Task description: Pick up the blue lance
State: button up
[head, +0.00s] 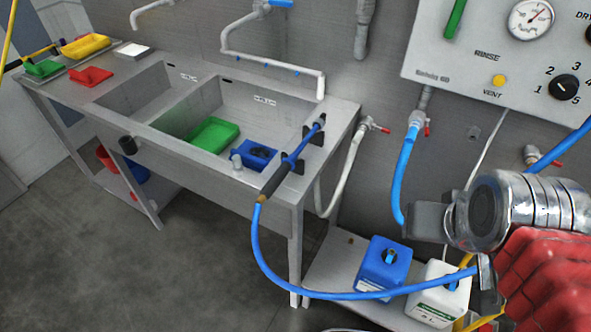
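The blue lance (306,142) rests at the right end of the steel sink bench, in black holders, tilted across the edge. Its dark grip (274,185) sticks out past the front edge of the bench. A blue hose runs from the grip down and to the right. My gripper (424,217) is at the right, apart from the lance and nearer the camera. Only a grey end piece shows beyond the metal wrist, so its opening cannot be told.
A low shelf carries a blue canister (383,266) and a white one (436,296). The blue hose loops in front of them. A control panel (480,60) hangs on the wall. Floor at left is clear.

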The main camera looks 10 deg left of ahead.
aim_at(287, 164)
jog(key=u, duration=0.05)
jog(key=k, duration=1.45)
jog(key=u, duration=1.05)
jog(key=i, duration=1.65)
